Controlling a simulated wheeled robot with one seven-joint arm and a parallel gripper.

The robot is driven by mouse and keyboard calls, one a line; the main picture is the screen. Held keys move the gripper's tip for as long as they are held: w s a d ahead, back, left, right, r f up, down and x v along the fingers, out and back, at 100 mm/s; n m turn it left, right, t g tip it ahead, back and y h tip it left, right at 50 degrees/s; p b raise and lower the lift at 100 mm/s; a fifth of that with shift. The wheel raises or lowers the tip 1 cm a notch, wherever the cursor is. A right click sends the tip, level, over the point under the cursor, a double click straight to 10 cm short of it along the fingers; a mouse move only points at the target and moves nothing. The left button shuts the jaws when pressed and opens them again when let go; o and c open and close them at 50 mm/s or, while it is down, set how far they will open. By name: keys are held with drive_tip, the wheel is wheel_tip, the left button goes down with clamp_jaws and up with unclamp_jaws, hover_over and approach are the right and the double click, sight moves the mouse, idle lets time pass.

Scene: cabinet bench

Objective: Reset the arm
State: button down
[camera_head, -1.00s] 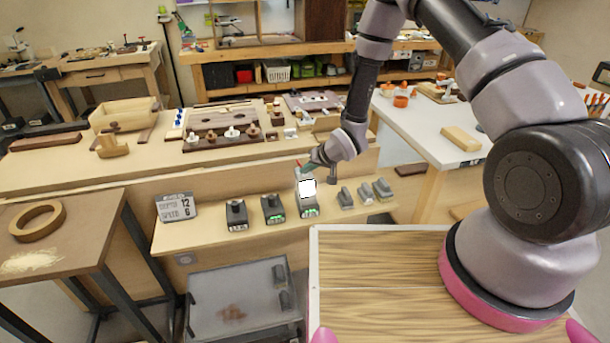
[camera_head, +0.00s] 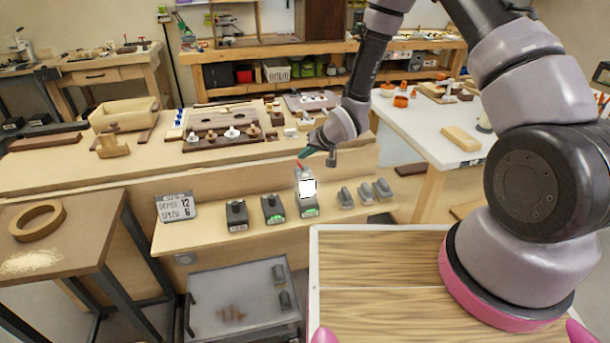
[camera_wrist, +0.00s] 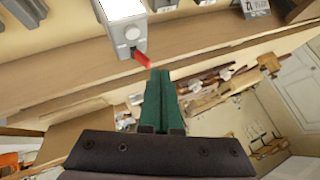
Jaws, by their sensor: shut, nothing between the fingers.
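My gripper (camera_head: 304,155) is in the head view above the low shelf, just over the grey block with a white face (camera_head: 307,187) and a red tip on top. In the wrist view my gripper (camera_wrist: 158,75) shows its green fingers closed together with nothing between them. The block (camera_wrist: 124,30) with its red tip (camera_wrist: 141,58) lies just beyond the fingertips there. My fingers look apart from it, though a small gap is hard to judge.
Two dark blocks with displays (camera_head: 237,214) (camera_head: 273,209) and several grey pieces (camera_head: 364,193) stand on the shelf (camera_head: 180,238). A sign (camera_head: 177,206) stands at its left end. The workbench (camera_head: 60,170) with wooden parts lies behind. A white table (camera_head: 425,130) is at right.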

drive_tip(key=shift+r, duration=0.3)
drive_tip(key=shift+r, duration=0.1)
drive_tip(key=s+d+r+m+h, duration=0.1)
drive_tip(key=d+r, duration=0.5)
drive_tip(key=r, duration=0.4)
drive_tip(key=d+r+m+t+h, duration=0.1)
drive_tip(key=d+r+h, duration=0.1)
drive_tip(key=d+r, duration=0.55)
drive_tip(key=s+d+r+m+h, duration=0.1)
drive_tip(key=d+r, duration=0.4)
drive_tip(key=r, duration=0.6)
drive_tip(key=s+d+r+m, duration=0.1)
drive_tip(key=s+r, duration=0.3)
drive_tip(key=s, duration=0.4)
drive_tip(key=s+d+r+m, duration=0.1)
drive_tip(key=s+d+r, duration=0.3)
drive_tip(key=s, duration=0.4)
drive_tip(key=s+d+r, duration=0.3)
drive_tip(key=s+r, duration=0.3)
drive_tip(key=s, duration=0.2)
drive_tip(key=shift+r+m, duration=0.2)
drive_tip(key=shift+m, duration=0.2)
